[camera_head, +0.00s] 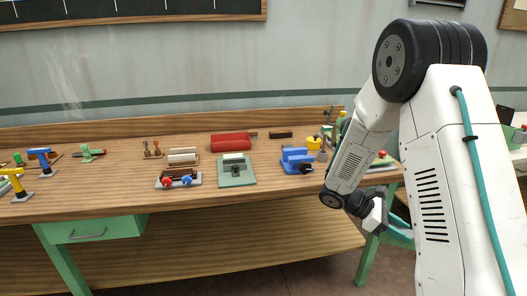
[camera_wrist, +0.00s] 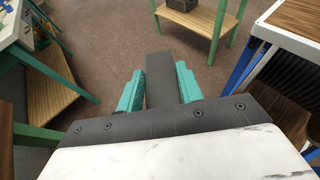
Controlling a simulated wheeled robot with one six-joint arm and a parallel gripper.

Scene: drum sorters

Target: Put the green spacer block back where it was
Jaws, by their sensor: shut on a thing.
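My gripper (camera_wrist: 160,88) points out over the floor, away from the bench. Its two teal fingers are closed on a dark grey bar (camera_wrist: 160,78). In the head view my gripper (camera_head: 402,234) hangs in front of the bench's right end, below the top, and what it holds cannot be made out. I cannot surely pick out a green spacer block. A grey-green fixture (camera_head: 236,178) on the bench has a pale green piece on top and a dark part in front.
The wooden bench (camera_head: 110,190) holds a red block (camera_head: 231,142), a blue vise-like tool (camera_head: 297,159), a grey base with red and blue knobs (camera_head: 179,180), and blue and yellow tools at left. A green drawer (camera_head: 92,229) hangs below. In the wrist view the floor (camera_wrist: 115,50) is clear.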

